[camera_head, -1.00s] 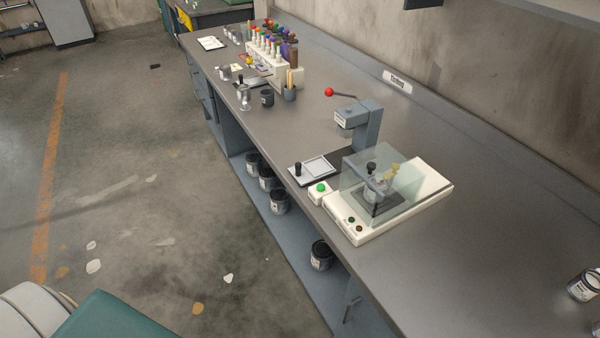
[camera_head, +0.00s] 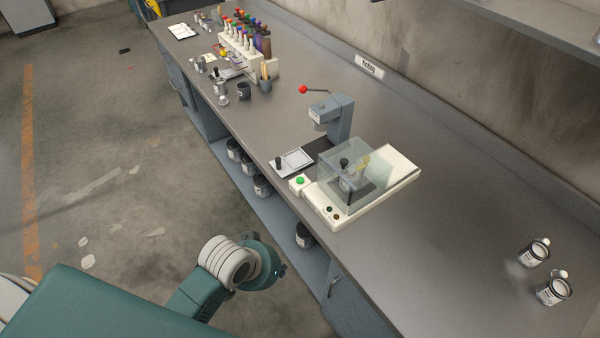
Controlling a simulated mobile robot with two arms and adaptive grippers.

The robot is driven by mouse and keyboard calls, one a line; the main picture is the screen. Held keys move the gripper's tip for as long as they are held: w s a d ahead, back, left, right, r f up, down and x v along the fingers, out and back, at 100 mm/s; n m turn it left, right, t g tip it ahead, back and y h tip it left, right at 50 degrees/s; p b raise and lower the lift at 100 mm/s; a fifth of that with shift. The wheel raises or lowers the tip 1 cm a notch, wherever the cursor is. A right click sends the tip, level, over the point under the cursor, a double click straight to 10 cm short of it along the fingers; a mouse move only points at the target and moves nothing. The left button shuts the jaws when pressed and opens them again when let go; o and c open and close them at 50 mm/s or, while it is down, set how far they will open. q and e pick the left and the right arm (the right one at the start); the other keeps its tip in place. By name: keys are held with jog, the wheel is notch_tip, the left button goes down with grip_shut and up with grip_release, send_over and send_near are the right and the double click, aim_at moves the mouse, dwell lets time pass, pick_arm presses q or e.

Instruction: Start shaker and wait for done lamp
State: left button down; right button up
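The shaker (camera_head: 385,180) is a white flat machine on the bench with a clear cover (camera_head: 345,165) over its platform. Under the cover I see a dark-knobbed clamp and a container, blurred by the cover. A bright green button (camera_head: 300,181) sits on a small white box at the shaker's left. Two small round lamps or buttons, one greenish (camera_head: 330,209) and one brownish (camera_head: 336,217), are on the front corner; neither looks lit. My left arm's wrist end (camera_head: 262,264) is over the floor before the bench, apart from the shaker; its fingers cannot be made out. My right gripper is not in view.
Behind the shaker stands a grey press (camera_head: 335,115) with a red-knobbed lever. A rack of coloured bottles (camera_head: 238,45) and cups are further back. Two labelled cans (camera_head: 535,253) stand at right.

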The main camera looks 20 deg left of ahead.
pick_arm(q)
jog(key=w+a+r+n+t+h, duration=0.1)
jog(key=w+r+n, duration=0.3)
jog(key=w, duration=1)
jog(key=w+a+r+n+t+h, duration=0.1)
jog(key=w+a+r+n+t, duration=0.1)
jog(key=w+r, duration=0.6)
jog(key=shift+w+a+n+t, duration=0.4)
jog(key=shift+w+n, duration=0.8)
jog(key=shift+w, duration=2.6)
jog(key=b, duration=0.7)
send_over(299, 181)
notch_tip(299, 181, down, 6)
jog(key=shift+f, duration=0.2)
jog(key=shift+w+f+b, duration=0.1)
jog(key=shift+f+b, duration=0.45)
jog(key=shift+f, duration=0.65)
